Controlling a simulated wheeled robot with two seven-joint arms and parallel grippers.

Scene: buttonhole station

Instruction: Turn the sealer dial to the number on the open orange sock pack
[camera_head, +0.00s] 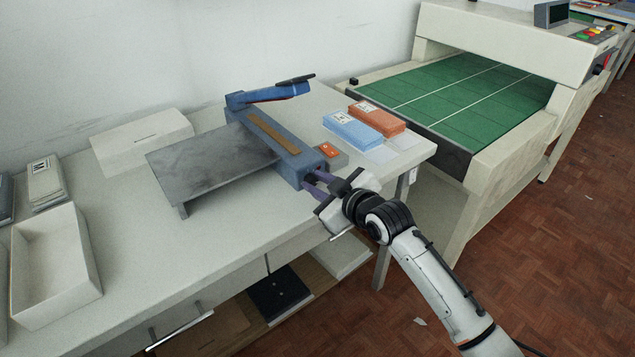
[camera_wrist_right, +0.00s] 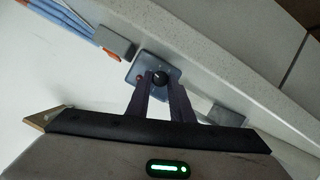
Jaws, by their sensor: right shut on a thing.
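The blue sealer (camera_head: 287,163) stands on the table with its blue arm (camera_head: 268,93) raised. Its dark round dial (camera_wrist_right: 158,78) is on a grey-blue end plate, seen in the right wrist view. My right gripper (camera_head: 313,182) reaches the sealer's near end, its fingers shut on the dial. In the head view the gripper hides the dial, and no setting is readable. An orange sock pack (camera_head: 378,117) with a white label lies beside a blue pack (camera_head: 352,131) to the right of the sealer. The label's number is too small to read. My left gripper is out of view.
A grey metal platform (camera_head: 210,163) adjoins the sealer's left side. A small grey block with an orange top (camera_head: 329,151) stands close to the gripper. A white box (camera_head: 142,142) and an open tray (camera_head: 55,265) are further left. A green conveyor (camera_head: 470,95) stands at right.

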